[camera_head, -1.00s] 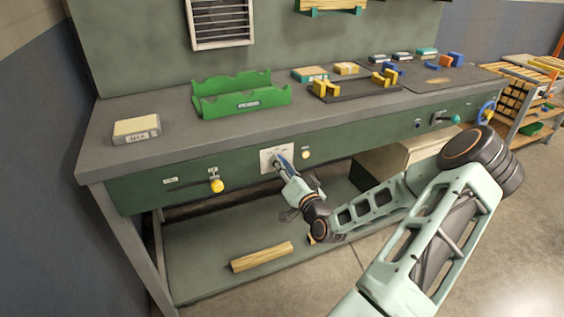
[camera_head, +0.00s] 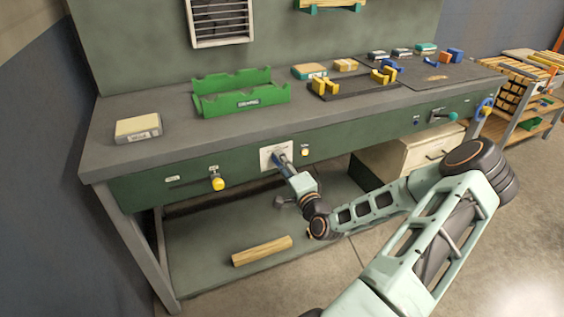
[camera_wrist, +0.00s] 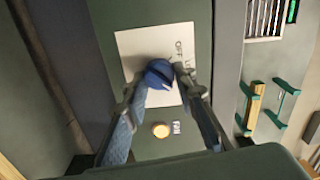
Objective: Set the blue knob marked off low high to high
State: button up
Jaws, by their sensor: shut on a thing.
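The blue knob (camera_wrist: 158,74) sits on a white plate (camera_wrist: 128,42) on the bench's green front panel. In the wrist view part of the plate's lettering shows, with "OFF" readable beside the knob; the rest is hidden by the knob and a finger. My gripper (camera_wrist: 160,84) is shut on the knob, one finger on each side of it. In the head view my gripper (camera_head: 280,160) reaches the white plate (camera_head: 268,155), and the knob is mostly hidden there. I cannot tell which mark the knob points to.
A round cream button (camera_head: 305,152) is just right of the plate, close to my gripper. A yellow-knobbed lever (camera_head: 217,184) is to the left on the panel. A green rack (camera_head: 240,97) stands on the bench top. A wood block (camera_head: 262,251) lies on the lower shelf.

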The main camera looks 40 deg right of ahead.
dwell(0.4)
jog(key=o, duration=1.2)
jog(key=shift+c, duration=0.2)
jog(key=v, duration=1.2)
